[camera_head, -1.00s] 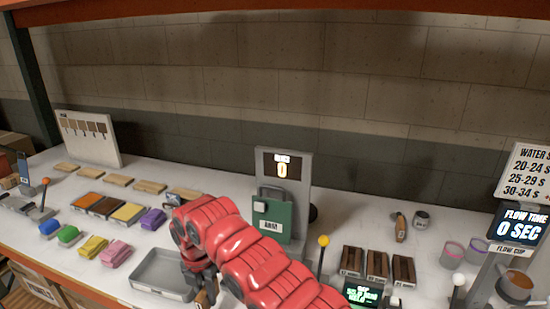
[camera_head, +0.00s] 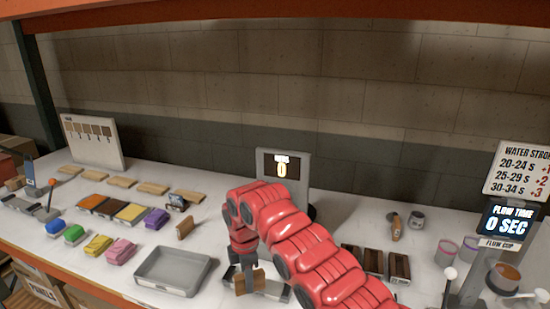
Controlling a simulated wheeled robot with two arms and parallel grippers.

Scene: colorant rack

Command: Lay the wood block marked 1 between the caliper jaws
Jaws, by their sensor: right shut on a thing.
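My right gripper (camera_head: 246,276) points down near the front edge of the bench, right of the grey tray. It is shut on a small brown wood block (camera_head: 240,285), whose marking I cannot read. A low grey metal fixture (camera_head: 274,288) shows beside and behind the block; I cannot tell whether it is the caliper, or whether the block touches it. Another brown wood block (camera_head: 185,228) stands upright behind the tray. My left gripper is not in view.
The empty grey tray (camera_head: 172,289) lies just left of my gripper. Colored cloths and several light wood pieces (camera_head: 152,188) lie farther left. A display post (camera_head: 296,166) reading 0 stands behind my arm. Dark wood holders (camera_head: 373,260) and cups stand at right.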

